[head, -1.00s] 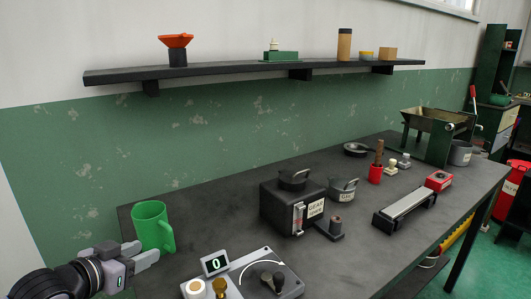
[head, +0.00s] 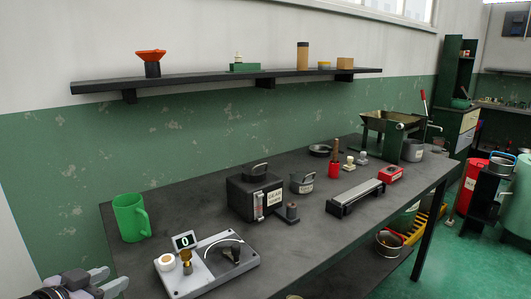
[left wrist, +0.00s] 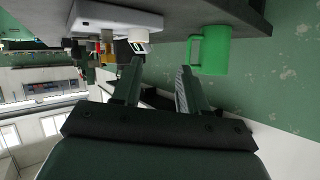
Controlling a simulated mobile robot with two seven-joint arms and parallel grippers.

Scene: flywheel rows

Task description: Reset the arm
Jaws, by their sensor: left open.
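My left gripper (head: 99,283) is at the lower left of the head view, in front of the table's near left edge. Its jaws are open with nothing between them; they also show in the left wrist view (left wrist: 156,85). A green mug (head: 131,218) stands upright on the dark table (head: 300,235), beyond the gripper and apart from it. The mug also shows in the left wrist view (left wrist: 214,50), upside down beside the right-hand finger. My right gripper is in neither view.
A grey device with a lit display (head: 184,240) and a dial sits at the table's front left. A black labelled box (head: 250,197), small pots and a red box (head: 390,174) stand farther right. A wall shelf (head: 220,81) hangs above. The table between them has clear patches.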

